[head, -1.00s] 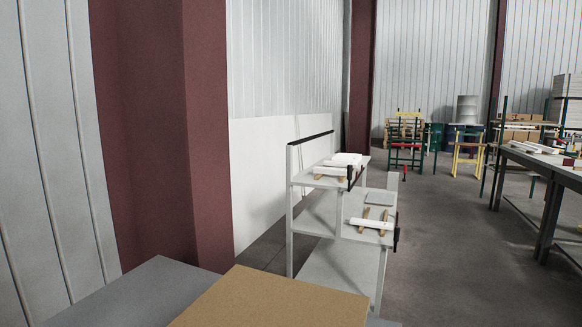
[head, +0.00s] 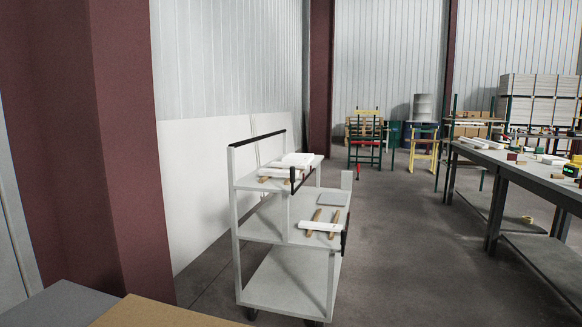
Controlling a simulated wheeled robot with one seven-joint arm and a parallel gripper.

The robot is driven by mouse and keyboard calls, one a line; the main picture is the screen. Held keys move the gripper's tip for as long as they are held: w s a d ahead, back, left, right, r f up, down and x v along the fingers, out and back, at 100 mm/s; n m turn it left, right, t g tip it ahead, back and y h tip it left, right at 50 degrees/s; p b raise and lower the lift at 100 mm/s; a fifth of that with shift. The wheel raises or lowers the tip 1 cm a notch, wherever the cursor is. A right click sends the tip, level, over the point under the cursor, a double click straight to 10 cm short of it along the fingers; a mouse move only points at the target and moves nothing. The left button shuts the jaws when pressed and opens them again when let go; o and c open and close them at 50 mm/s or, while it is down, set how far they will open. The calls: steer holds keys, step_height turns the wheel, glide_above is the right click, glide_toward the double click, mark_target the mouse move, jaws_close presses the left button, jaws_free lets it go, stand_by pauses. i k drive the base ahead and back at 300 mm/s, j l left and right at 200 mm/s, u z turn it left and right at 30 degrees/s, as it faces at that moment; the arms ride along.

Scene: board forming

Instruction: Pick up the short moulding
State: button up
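A short white moulding (head: 319,227) lies across two brown wooden strips on the middle shelf of a grey-white cart (head: 275,236). Other white pieces (head: 297,160) lie on wooden strips on the cart's top shelf; their exact lengths are hard to tell. Several long white pieces (head: 482,144) lie at the far end of the long workbench on the right. My gripper is not in view.
The long dark-framed workbench (head: 520,172) with small items runs along the right. Open floor (head: 405,240) lies between cart and bench. A dark red column (head: 110,120) and white wall panels stand on the left. Chairs (head: 365,140) and stacked boards (head: 540,100) are at the back.

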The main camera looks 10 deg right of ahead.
mark_target(275, 165)
steer(key=i+l+z, duration=0.4)
steer(key=i+z, duration=0.2)
steer(key=i+l+z, duration=0.1)
steer(key=i+z, duration=0.2)
steer(key=i, duration=0.7)
steer(key=i+l+u, duration=0.1)
steer(key=i, duration=0.4)
steer(key=i+l, duration=0.15)
steer(key=i, duration=0.35)
steer(key=i+l+u, duration=0.1)
steer(key=i+u, duration=0.35)
steer(key=i+l+u, duration=0.2)
steer(key=u, duration=0.3)
steer(key=i+l+u, duration=0.25)
steer(key=u, duration=0.2)
steer(key=i+l+u, duration=0.2)
steer(key=l+u, duration=0.25)
